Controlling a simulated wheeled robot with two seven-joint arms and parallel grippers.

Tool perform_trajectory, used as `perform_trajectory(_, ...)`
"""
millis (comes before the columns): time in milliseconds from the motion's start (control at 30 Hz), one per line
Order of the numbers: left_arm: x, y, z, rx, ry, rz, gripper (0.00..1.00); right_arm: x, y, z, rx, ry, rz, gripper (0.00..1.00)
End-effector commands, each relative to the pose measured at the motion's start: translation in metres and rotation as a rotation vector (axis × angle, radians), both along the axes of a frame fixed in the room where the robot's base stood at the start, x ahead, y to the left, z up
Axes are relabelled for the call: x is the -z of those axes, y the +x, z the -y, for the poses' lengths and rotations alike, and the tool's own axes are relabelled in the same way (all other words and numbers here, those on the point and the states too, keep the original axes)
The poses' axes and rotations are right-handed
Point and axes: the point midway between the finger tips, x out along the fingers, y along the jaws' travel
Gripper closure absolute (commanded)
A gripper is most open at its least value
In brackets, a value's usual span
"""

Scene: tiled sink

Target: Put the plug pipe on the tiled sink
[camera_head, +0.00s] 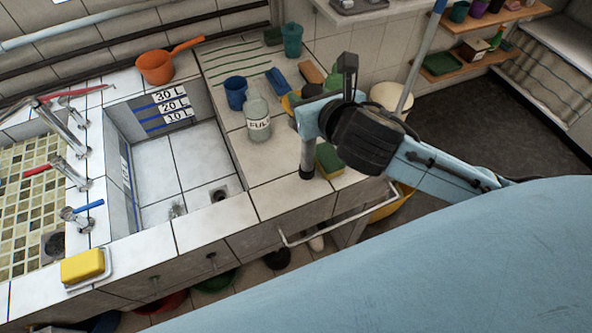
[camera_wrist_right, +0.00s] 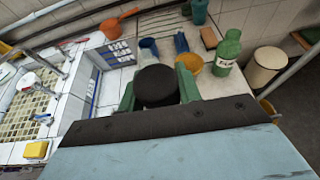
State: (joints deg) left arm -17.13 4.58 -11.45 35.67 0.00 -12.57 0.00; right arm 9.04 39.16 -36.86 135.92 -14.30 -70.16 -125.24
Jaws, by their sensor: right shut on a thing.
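My right gripper (camera_head: 308,122) is shut on the plug pipe (camera_head: 307,158), above the counter to the right of the basin. The pipe hangs upright with its dark end down, next to a green and yellow sponge. In the right wrist view, a black round part (camera_wrist_right: 158,86) sits between the green fingers of the right gripper (camera_wrist_right: 157,92); the rest of the pipe is hidden there. The tiled sink (camera_head: 170,168) is left of the gripper, with volume marks on its wall and a drain hole (camera_head: 219,194) at its near right. My left gripper is not in view.
A clear bottle (camera_head: 257,120) and a blue mug (camera_head: 235,92) stand on the counter between basin and gripper. An orange dipper (camera_head: 156,67) is at the back. Taps and a mosaic basin (camera_head: 25,195) lie left. A yellow soap (camera_head: 82,265) is on the front rim.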

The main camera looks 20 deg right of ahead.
Motion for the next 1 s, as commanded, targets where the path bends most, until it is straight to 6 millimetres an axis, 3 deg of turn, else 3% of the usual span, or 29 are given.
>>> perform_trajectory(300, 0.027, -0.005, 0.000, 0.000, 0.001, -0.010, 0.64, -0.032, 0.031, -0.039, -0.147, 0.018, 0.017, 1.00)
perform_trajectory(667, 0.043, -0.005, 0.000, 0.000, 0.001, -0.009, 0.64, -0.059, 0.041, -0.065, -0.261, -0.004, 0.005, 1.00)
perform_trajectory(767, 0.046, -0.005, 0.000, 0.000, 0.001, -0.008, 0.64, -0.052, 0.042, -0.067, -0.270, -0.005, -0.001, 1.00)
perform_trajectory(1000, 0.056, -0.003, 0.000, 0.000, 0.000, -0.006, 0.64, -0.008, 0.041, -0.067, -0.270, -0.004, -0.003, 1.00)
